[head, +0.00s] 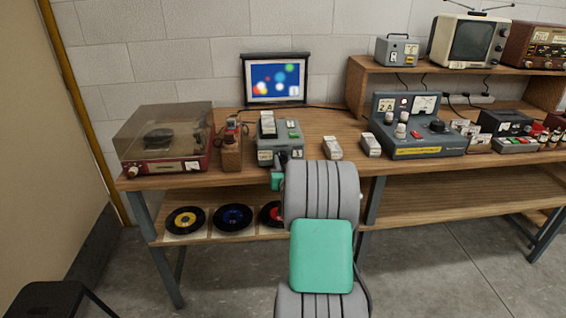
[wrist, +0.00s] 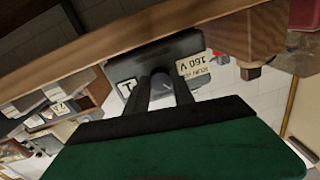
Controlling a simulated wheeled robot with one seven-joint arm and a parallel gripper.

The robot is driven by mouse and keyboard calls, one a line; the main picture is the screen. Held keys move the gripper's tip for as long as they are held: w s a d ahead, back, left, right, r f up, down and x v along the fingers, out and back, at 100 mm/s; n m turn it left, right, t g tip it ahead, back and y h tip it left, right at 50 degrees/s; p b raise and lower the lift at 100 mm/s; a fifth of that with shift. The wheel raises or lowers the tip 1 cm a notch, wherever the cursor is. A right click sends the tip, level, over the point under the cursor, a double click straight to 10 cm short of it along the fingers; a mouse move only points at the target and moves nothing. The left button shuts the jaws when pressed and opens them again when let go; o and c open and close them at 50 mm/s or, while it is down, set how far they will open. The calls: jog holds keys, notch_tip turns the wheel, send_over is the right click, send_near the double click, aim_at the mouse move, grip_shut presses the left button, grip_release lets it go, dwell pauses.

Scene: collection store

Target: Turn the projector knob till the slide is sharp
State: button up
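The grey slide projector (head: 267,157) stands on the bench with its front towards me. Behind it, the screen (head: 258,78) shows coloured dots on blue, and their edges look soft. In the wrist view, the dark round projector knob (wrist: 161,79) sits between the two fingers of my gripper (wrist: 162,87). The fingers flank it closely, with no clear gap at their tips, so they look closed on it. In the head view my arm hides most of the gripper and the knob.
A record player (head: 165,140) and a small wooden-sided device (head: 231,155) stand left of the projector. Two small pale boxes (head: 332,149) and a grey control console (head: 425,150) are to its right. Records lie on the lower shelf (head: 420,203). The bench edge runs close to my gripper.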

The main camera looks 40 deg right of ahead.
grip_shut()
jog(key=shift+f+m+b, duration=0.3)
jog(key=shift+m+b, duration=0.3)
jog(key=shift+b, duration=0.3)
jog(key=shift+r+m+b, duration=0.1)
jog(key=shift+m+b, duration=0.7)
jog(key=shift+m, duration=0.2)
jog(key=shift+r+m, duration=0.15)
jog(key=shift+m, duration=0.25)
jog(key=o, duration=0.6)
grip_release()
jog(key=shift+c, duration=0.2)
